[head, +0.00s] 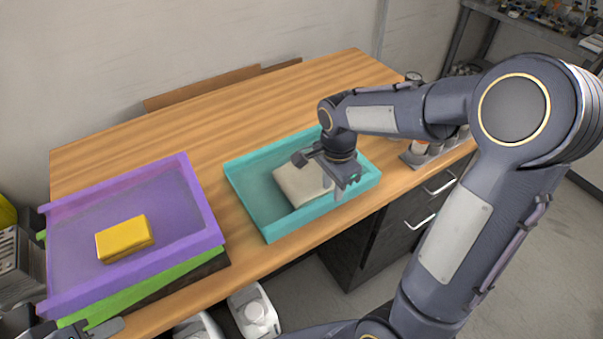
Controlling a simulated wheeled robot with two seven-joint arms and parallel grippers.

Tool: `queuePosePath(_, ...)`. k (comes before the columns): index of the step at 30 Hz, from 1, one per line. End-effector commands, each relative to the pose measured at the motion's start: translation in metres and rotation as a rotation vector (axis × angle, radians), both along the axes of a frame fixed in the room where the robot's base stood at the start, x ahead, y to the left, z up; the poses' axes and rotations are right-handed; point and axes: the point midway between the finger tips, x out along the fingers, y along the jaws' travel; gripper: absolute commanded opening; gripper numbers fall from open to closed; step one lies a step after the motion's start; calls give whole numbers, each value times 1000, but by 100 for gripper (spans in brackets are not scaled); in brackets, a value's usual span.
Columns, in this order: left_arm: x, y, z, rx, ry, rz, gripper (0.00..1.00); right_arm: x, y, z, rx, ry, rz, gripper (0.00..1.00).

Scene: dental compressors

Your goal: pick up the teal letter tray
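The teal letter tray (257,206) lies on the wooden desk, right of centre, with a beige folded item (294,184) inside it. My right gripper (324,178) hangs over the tray's right half, its fingers apart. It hides part of the beige item and of the tray's far and right sides. I cannot tell whether the fingers touch anything. My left gripper (76,332) shows only partly at the bottom left corner, by the near edge of the stacked trays; its opening is unclear.
A purple tray (70,207) holding a yellow block (124,239) sits on a green tray (160,278) at the left. Small jars (419,147) stand at the desk's right end. The desk's back middle (215,130) is clear. Dark drawers (392,235) are below.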

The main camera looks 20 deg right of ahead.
Motion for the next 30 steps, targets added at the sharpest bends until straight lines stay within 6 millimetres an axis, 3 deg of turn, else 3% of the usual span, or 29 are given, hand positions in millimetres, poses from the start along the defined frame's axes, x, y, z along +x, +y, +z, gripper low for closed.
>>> queuePosePath(7,0,0,1,0,0,0,36,-3,3,-36,1,3,1,29)
queuePosePath(16,0,0,1,0,0,0,36,-3,3,-42,1,0,1,29)
queuePosePath(23,0,0,1,0,0,0,36,-3,3,-42,1,0,2,2)
queuePosePath(30,0,0,1,0,0,0,36,-2,3,-41,1,-2,2,0)
